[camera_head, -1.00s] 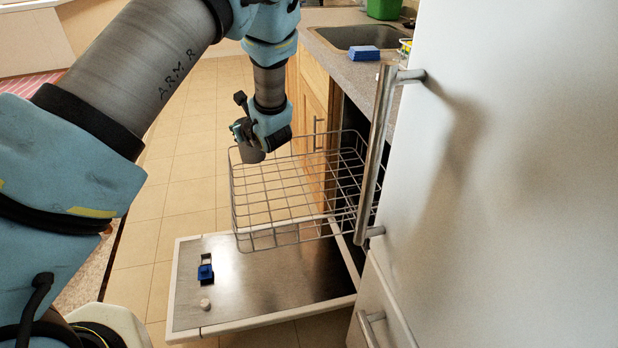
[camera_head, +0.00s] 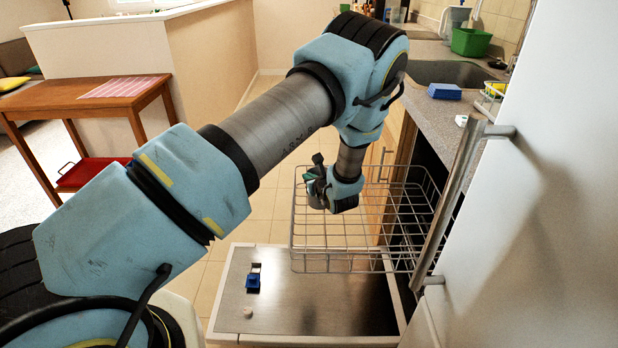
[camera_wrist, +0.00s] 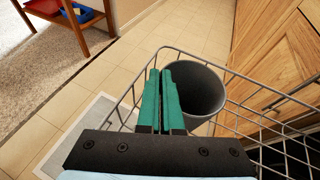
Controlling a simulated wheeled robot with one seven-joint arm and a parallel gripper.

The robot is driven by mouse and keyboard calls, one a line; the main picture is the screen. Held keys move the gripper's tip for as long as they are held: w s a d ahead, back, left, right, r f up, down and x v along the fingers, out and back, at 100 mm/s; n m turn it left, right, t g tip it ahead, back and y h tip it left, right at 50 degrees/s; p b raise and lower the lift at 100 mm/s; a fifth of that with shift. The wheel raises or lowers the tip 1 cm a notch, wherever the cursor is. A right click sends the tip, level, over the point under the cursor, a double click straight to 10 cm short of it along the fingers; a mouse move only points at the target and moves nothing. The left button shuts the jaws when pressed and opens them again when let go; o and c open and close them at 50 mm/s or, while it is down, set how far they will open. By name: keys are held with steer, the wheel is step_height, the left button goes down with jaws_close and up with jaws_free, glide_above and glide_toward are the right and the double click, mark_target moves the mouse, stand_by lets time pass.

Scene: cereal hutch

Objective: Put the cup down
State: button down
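A dark grey cup (camera_wrist: 203,88) shows in the wrist view, its open mouth toward the camera. The green fingers of my gripper (camera_wrist: 162,85) are close together at its left rim, with the cup wall seemingly pinched between them. In the head view my gripper (camera_head: 313,184) is over the left back part of the pulled-out wire dishwasher rack (camera_head: 345,248), and the cup (camera_head: 317,202) shows partly below it. I cannot tell whether the cup touches the rack wires.
The open dishwasher door (camera_head: 320,305) lies below the rack with a blue detergent holder (camera_head: 253,283) and a small pale tablet (camera_head: 247,312). The fridge handle (camera_head: 450,195) stands close at the right. The counter (camera_head: 425,95) holds a sink, a blue sponge (camera_head: 444,91) and a green bin (camera_head: 470,42). The rack looks otherwise empty.

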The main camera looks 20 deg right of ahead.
steer(key=c, duration=1)
jaws_free()
steer(key=d+b+v, duration=0.1)
steer(key=b+v, duration=0.1)
steer(key=v, duration=1)
steer(key=w+a+r+n+g+y, duration=0.3)
steer(key=a+n, duration=0.4)
steer(key=a, duration=0.6)
steer(key=a+r+n+g+y, duration=0.4)
steer(key=a+n, duration=0.3)
steer(key=a, duration=0.5)
steer(key=s+a+r+n+g+h, duration=0.2)
steer(key=s+a+r+n+h, duration=0.1)
steer(key=a+n, duration=0.4)
steer(key=s+a+r+n+g+h, duration=0.2)
steer(key=s+a+r+n, duration=0.3)
steer(key=n, duration=0.9)
steer(key=s+a+h, duration=0.1)
steer(key=a, duration=0.1)
steer(key=shift+s+a+g, duration=0.25)
steer(key=shift+a+g, duration=0.15)
